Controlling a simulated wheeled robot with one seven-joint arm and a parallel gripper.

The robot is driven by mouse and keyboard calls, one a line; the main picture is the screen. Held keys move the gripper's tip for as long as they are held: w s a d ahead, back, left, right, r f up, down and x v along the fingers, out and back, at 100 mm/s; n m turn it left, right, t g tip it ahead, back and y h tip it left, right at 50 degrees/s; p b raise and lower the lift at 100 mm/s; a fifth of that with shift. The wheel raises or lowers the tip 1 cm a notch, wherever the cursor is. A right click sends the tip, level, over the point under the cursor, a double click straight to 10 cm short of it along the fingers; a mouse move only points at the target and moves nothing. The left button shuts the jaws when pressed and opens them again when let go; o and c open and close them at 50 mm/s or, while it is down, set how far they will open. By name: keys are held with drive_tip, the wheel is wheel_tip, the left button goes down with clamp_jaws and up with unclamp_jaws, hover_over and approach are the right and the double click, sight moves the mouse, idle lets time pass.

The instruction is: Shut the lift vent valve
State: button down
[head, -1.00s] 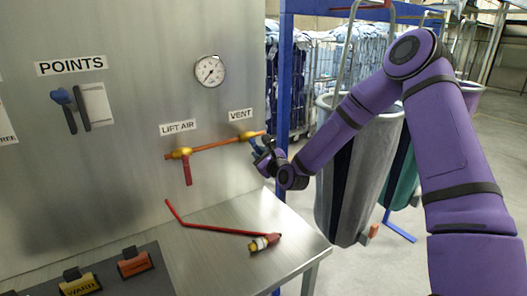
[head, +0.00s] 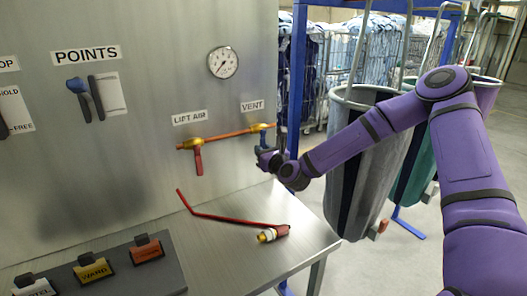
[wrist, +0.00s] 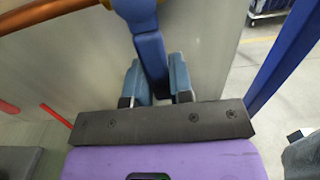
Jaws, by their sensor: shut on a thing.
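The vent valve sits at the right end of the copper pipe (head: 225,136), under the VENT label (head: 252,106). Its brass body (head: 261,127) shows in the head view, and its blue lever (wrist: 151,55) hangs down from it in the wrist view. My gripper (wrist: 155,85) is shut on the blue lever, one pad on each side. In the head view my gripper (head: 266,152) partly hides the lever. The lift air valve (head: 190,143) is to the left, with its red lever (head: 198,161) pointing down.
A steel table (head: 225,255) below holds a bent red rod (head: 230,219) and a red-and-brass fitting (head: 273,234). A blue post (head: 296,80) stands close right of the valve. A gauge (head: 223,62) is above.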

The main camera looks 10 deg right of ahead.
drive_tip(key=c, duration=1)
unclamp_jaws()
drive_tip(key=v, duration=1)
drive_tip(key=shift+s, duration=0.4)
drive_tip(key=shift+d, duration=0.1)
